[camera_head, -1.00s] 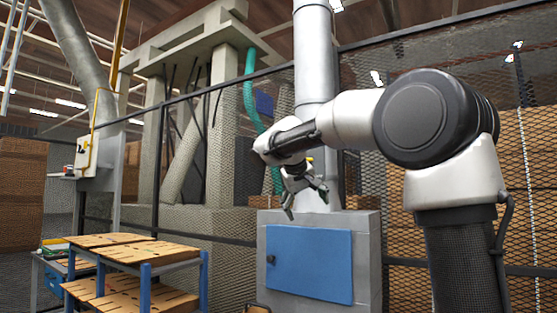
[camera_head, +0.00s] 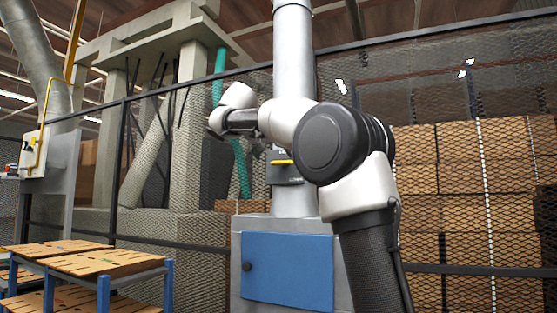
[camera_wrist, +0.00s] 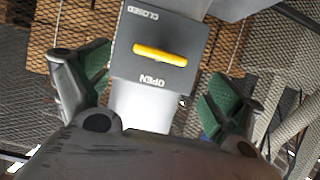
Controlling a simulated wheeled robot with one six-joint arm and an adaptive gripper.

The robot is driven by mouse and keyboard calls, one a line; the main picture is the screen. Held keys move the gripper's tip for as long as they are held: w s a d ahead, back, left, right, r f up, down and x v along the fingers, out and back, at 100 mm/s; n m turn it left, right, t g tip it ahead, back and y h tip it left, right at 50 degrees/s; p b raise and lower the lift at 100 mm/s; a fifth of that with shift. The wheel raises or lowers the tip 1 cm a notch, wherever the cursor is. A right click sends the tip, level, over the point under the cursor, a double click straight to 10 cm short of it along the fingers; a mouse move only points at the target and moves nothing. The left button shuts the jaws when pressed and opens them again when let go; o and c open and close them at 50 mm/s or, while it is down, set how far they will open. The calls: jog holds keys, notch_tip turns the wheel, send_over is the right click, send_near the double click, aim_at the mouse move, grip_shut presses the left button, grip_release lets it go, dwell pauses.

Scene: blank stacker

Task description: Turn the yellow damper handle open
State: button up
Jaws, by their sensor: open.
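The yellow damper handle (camera_wrist: 160,55) is a short bar on a dark grey plate (camera_wrist: 135,72) in the wrist view. The bar lies roughly crosswise in the picture, tilted a little. In the head view the handle (camera_head: 282,162) shows on the grey pipe, just left of my arm. My gripper (camera_wrist: 155,88) is open and empty, its green-padded fingers to either side of the plate and apart from the handle. In the head view my gripper is mostly hidden by my arm.
The pipe (camera_head: 293,60) rises from a grey cabinet with a blue door (camera_head: 287,270). A mesh fence (camera_head: 455,110) stands around it, with stacked cartons (camera_head: 505,160) at right. A blue-framed rack (camera_head: 105,290) with brown boards stands at lower left.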

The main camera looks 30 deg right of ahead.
aim_at(283, 163)
jog(key=x, duration=0.5)
jog(key=c, duration=1)
